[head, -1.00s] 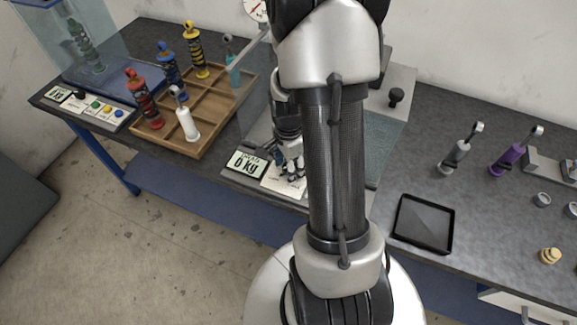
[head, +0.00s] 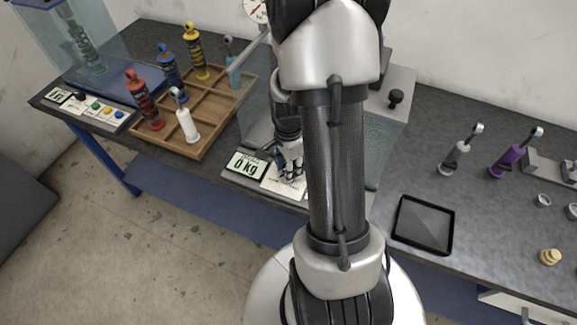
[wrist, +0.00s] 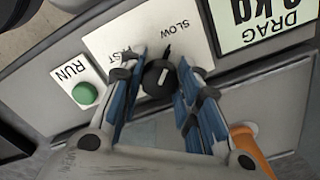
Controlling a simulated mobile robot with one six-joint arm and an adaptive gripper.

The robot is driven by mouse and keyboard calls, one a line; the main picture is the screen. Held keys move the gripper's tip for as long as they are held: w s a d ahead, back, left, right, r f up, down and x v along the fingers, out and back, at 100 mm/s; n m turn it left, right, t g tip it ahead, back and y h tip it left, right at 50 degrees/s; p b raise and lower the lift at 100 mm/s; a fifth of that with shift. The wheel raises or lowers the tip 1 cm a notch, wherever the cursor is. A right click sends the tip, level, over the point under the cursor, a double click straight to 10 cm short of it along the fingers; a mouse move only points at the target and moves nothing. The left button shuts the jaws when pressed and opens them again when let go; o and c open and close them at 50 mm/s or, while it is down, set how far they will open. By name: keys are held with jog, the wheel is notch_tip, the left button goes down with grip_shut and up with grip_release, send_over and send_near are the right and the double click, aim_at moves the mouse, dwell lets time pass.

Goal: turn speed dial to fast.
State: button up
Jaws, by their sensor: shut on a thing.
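The speed dial (wrist: 158,77) is a round black knob with a white line on it, on a white label plate (wrist: 205,50) in the wrist view. The plate reads SLOW and FAST, upside down there; FAST is partly covered by a finger. A dark pointed mark sits just beyond the knob, between the two words. My gripper (wrist: 161,66) is shut on the dial, with blue-padded fingers on either side of it. In the head view my gripper (head: 290,166) is low over the plate and hides the dial.
A green RUN button (wrist: 85,93) sits beside the plate. The drag display (wrist: 265,20) is on the other side; it reads 0 kg in the head view. An orange part (wrist: 252,148) lies near one finger. A wooden tray (head: 212,128) holds dampers at left.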

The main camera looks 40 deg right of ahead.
jog(key=shift+n, duration=0.3)
jog(key=n, duration=0.3)
jog(key=shift+n+p, duration=0.4)
jog(key=n, duration=0.4)
jog(key=shift+n+p, duration=0.3)
jog(key=shift+p, duration=0.05)
jog(key=n, duration=0.4)
jog(key=shift+p, duration=0.3)
jog(key=n, duration=0.4)
jog(key=shift+s+n, duration=0.1)
jog(key=shift+n, duration=0.2)
jog(key=o, duration=1.1)
jog(key=shift+c, duration=0.2)
